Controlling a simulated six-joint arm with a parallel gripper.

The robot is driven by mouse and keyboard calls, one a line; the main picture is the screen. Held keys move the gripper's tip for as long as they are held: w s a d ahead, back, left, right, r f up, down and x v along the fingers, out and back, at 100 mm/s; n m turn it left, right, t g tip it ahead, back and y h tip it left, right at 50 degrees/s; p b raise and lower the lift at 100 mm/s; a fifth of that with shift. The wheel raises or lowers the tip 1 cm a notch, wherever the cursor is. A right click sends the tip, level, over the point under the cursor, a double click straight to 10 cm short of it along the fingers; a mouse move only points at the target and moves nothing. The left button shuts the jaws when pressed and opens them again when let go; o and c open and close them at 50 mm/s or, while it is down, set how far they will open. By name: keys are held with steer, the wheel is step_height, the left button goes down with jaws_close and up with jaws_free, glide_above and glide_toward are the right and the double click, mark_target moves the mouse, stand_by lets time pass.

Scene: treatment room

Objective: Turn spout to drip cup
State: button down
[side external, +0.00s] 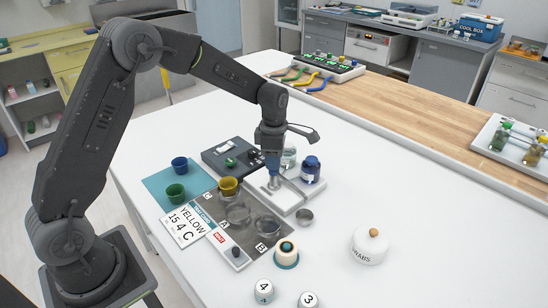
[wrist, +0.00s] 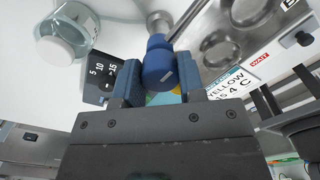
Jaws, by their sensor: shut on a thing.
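My gripper (side external: 272,168) is low over a white stand with a metal plate (side external: 268,184). In the wrist view my gripper (wrist: 158,82) is shut on a blue knob (wrist: 160,62), with a finger on each side. A short metal piece (wrist: 158,20), seemingly part of the spout, shows just beyond the knob; which way the spout points is unclear. In the side view my gripper hides the knob. A small metal cup (side external: 304,216), likely the drip cup, stands on the white table in front of the stand.
A round white lidded pot (side external: 370,246) is at right. The table's right side is mostly clear.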

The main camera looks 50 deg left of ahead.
stand_by(0.3)
steer(key=c, duration=0.7)
jaws_free()
steer(key=shift+r, duration=0.15)
step_height(320, 180, up, 14)
steer(key=shift+f, duration=0.2)
